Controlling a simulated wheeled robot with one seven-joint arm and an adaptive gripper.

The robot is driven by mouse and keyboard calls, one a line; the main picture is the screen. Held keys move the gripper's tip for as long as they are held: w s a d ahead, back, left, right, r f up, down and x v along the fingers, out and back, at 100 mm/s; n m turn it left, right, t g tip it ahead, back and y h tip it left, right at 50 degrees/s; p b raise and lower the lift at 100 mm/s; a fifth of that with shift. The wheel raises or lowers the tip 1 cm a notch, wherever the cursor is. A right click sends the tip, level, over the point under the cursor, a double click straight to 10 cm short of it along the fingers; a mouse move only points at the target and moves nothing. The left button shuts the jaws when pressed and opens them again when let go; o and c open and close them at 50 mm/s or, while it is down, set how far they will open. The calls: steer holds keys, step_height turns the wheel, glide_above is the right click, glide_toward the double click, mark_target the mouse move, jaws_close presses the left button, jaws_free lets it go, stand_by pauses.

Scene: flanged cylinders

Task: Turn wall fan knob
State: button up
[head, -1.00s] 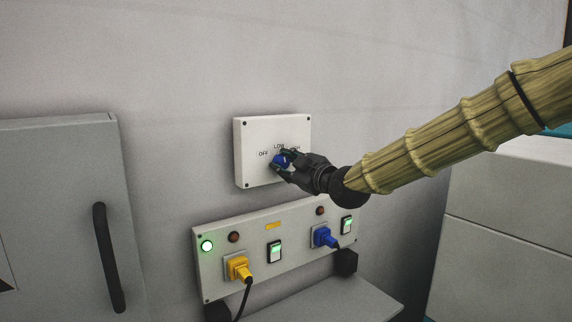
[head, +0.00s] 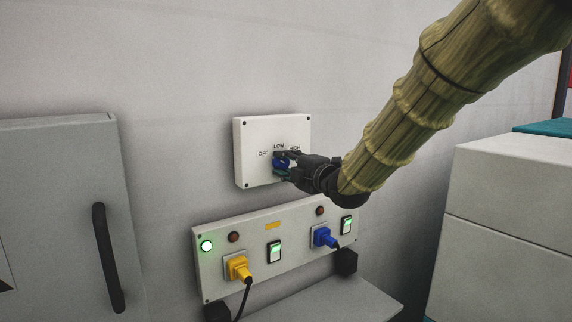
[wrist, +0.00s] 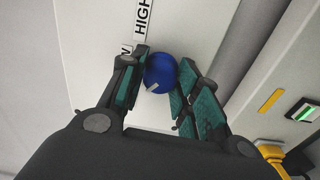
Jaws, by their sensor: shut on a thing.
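The blue round fan knob (head: 283,163) sits on a white wall box (head: 247,165) with OFF, LOW and HIGH labels above it. My gripper (head: 279,164) is shut on the knob, with one finger above it and one below. In the wrist view, the knob (wrist: 160,70) lies between the finger pads, and a small white mark shows on its lower left side. The HIGH label and the end of LOW show beside it there. The fingers and palm hide the OFF label in that view, and I cannot tell which setting the mark faces.
Below the box is a socket panel (head: 216,275) with a yellow plug (head: 238,268), a blue plug (head: 324,237) and lit switches. A grey cabinet (head: 60,220) with a black handle stands at left. White drawers (head: 510,220) stand at right. The wall above is clear.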

steer(key=o, duration=0.8)
steer(key=shift+r, duration=0.25)
steer(key=shift+c, duration=0.2)
steer(key=o, duration=0.5)
steer(key=shift+d+f, duration=0.1)
steer(key=shift+f, duration=0.1)
steer(key=shift+b+v, duration=0.9)
steer(key=shift+v, duration=2.1)
steer(key=shift+f, duration=0.1)
